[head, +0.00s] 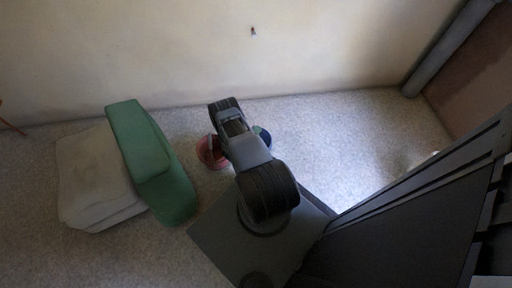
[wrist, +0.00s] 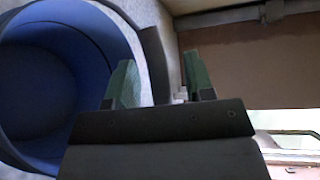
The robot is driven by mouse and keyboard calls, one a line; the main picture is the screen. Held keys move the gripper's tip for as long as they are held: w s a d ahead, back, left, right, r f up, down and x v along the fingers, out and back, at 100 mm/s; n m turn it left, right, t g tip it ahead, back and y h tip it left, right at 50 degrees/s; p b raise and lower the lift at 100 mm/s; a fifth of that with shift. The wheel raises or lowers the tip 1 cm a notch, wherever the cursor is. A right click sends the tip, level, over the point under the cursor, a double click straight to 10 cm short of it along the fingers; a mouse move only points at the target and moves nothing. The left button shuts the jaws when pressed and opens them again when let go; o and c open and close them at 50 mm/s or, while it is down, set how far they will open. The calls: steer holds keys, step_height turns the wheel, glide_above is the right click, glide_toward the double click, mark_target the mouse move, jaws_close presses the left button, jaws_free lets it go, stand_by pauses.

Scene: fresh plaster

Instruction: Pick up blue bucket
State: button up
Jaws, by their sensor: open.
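The blue bucket (wrist: 45,85) fills the left side of the wrist view, with its round opening and dark inside facing the camera. In the head view only a small blue part (head: 263,135) shows on the floor at the right of my arm, which hides the rest. My gripper (wrist: 160,82) has green fingertips and is open, with nothing seen between them. In the wrist view the fingers are to the right of the bucket's rim, and I cannot tell whether they touch it. In the head view the fingertips are hidden by my arm.
A red bucket-like thing (head: 211,152) stands just left of the blue one, partly hidden by my arm. A green cushioned piece (head: 150,160) and a pale block (head: 92,180) are at the left. The plaster wall (head: 330,45) is behind. Speckled floor at the right is clear.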

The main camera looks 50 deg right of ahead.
steer(key=shift+c, duration=0.3)
jaws_close()
stand_by(0.3)
